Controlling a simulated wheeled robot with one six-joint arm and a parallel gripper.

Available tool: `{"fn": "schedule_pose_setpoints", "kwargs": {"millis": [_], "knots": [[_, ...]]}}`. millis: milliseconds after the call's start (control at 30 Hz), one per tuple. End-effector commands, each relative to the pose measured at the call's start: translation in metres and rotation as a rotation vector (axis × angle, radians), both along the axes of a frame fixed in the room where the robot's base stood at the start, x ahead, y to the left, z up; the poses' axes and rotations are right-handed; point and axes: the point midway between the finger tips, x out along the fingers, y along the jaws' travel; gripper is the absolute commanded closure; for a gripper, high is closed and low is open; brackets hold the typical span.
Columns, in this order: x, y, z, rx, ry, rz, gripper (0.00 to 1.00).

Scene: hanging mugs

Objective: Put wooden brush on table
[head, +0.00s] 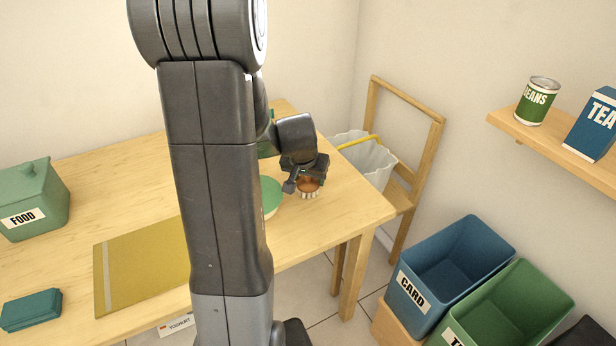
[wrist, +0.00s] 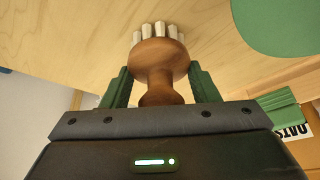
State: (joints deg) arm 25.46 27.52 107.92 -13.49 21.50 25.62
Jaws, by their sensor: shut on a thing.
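The wooden brush (wrist: 158,58) has a brown turned handle and pale bristles. In the wrist view it sits between the two green fingers of my gripper (wrist: 158,90), which is shut on its handle. The bristles point away from my gripper, against the tabletop; I cannot tell for sure whether they touch it. In the head view the brush (head: 308,186) shows just under my gripper (head: 300,180), over the right end of the wooden table (head: 345,205).
A green round thing (head: 270,195) lies left of the brush, partly behind my arm. A yellow mat (head: 140,265), a green FOOD box (head: 35,200) and a teal block (head: 31,310) are on the table's left. A chair (head: 405,130) and a white bin (head: 365,160) stand behind the right end.

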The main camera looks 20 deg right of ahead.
Motion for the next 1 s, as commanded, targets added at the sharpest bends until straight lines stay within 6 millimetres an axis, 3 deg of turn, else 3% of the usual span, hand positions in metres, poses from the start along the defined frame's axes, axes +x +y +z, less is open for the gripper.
{"fn": "schedule_pose_setpoints", "kwargs": {"millis": [733,767,800,900,1000], "knots": [[0.0001,-0.0001,-0.0067,-0.001,-0.001,0.000,0.70],[0.0002,-0.0001,-0.0064,-0.001,-0.001,0.000,0.44],[0.0002,-0.0001,-0.0056,-0.001,-0.001,0.000,0.36],[0.0001,-0.0001,-0.0056,0.000,0.000,0.000,0.20],[0.0001,-0.0001,-0.0056,0.000,0.000,0.000,0.20]]}}
